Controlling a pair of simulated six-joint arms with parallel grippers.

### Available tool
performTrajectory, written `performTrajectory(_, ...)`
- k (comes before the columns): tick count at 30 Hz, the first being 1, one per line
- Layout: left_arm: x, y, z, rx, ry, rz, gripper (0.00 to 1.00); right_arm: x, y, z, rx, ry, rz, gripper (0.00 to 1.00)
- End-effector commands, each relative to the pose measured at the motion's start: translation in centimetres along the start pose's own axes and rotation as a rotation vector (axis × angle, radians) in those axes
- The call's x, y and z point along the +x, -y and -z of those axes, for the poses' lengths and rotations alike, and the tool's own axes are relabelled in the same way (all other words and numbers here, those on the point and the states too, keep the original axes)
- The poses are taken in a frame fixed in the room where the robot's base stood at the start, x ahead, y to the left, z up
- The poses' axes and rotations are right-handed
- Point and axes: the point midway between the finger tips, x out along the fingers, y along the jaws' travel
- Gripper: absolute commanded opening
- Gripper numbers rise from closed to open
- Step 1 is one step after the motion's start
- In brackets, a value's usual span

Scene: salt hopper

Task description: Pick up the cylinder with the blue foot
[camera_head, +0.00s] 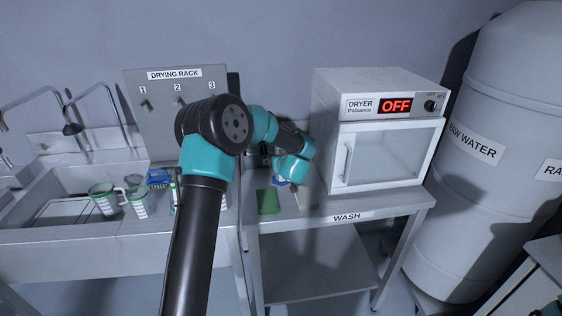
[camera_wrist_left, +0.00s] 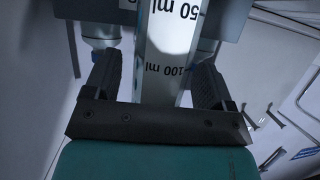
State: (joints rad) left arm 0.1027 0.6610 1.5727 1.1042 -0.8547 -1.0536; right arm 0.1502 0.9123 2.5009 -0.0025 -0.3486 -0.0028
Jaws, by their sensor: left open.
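A clear measuring cylinder (camera_wrist_left: 172,45) with 50 ml and 100 ml marks stands between the fingers of my left gripper (camera_wrist_left: 157,80) in the left wrist view. The fingers are open, with a visible gap on the cylinder's left side and little gap on its right. The cylinder's foot is out of that view. In the head view, my left arm reaches over the table and its wrist hides most of the gripper area. A small blue piece (camera_head: 281,182) shows just below the wrist; I cannot tell whether it is the cylinder's foot. My right gripper is not seen.
A green sponge-like block (camera_head: 268,201) lies left of the wrist on the wash table (camera_head: 345,205). The white dryer (camera_head: 385,150) stands close on the right. Green-marked beakers (camera_head: 105,200) and a blue item (camera_head: 157,178) are at the sink, before the drying rack (camera_head: 150,100).

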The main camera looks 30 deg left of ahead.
Motion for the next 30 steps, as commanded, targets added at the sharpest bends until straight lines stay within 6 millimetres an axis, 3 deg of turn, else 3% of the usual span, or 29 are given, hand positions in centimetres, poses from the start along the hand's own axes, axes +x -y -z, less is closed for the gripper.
performTrajectory(7,-0.03,-0.01,0.01,0.000,0.000,0.000,0.76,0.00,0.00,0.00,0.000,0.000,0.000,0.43)
performTrajectory(25,-0.04,-0.01,0.01,0.000,0.000,0.000,0.19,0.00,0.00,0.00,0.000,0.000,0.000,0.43)
performTrajectory(30,-0.04,-0.01,0.05,0.000,-0.001,0.000,0.19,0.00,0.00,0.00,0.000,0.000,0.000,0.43)
